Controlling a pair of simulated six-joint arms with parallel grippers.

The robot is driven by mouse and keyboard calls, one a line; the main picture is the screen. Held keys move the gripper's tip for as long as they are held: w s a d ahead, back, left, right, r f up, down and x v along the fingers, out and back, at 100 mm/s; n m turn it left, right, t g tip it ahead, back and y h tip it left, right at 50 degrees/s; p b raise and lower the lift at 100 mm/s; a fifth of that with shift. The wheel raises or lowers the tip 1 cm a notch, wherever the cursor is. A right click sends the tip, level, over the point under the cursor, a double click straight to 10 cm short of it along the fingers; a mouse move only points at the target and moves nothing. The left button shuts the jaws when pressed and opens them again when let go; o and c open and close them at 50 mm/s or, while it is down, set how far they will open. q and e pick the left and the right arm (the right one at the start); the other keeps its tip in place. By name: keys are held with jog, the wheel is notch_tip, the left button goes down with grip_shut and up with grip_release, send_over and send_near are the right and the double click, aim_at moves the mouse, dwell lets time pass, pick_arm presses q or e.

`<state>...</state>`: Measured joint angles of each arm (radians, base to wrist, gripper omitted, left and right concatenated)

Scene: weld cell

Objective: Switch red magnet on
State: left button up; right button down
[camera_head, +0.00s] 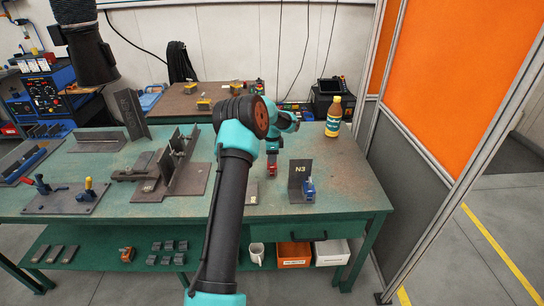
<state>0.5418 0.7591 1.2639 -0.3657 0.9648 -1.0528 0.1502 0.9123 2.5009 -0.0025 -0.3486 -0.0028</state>
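A small red magnet (272,170) shows on the green workbench (345,182), at the left of an upright dark plate marked N3 (299,174). My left arm rises through the middle of the view and bends over to the right. My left gripper (272,158) points down right above the red magnet. Its fingers are small and dark here, so I cannot tell whether they are open, shut or touching the magnet. The magnet's switch is too small to make out. A blue magnet (309,189) stands at the foot of the N3 plate. My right gripper is not in view.
Welded steel parts (172,170) and a clamp board (66,197) fill the bench's left side. A yellow bottle (334,116) stands at the back right. An orange screen (447,85) borders the right. The bench's right front is clear.

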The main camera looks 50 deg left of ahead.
pick_arm(q)
jog(key=shift+c, duration=0.2)
grip_shut()
jog(key=shift+n, duration=0.4)
jog(key=n, duration=1.3)
jog(key=shift+n, duration=2)
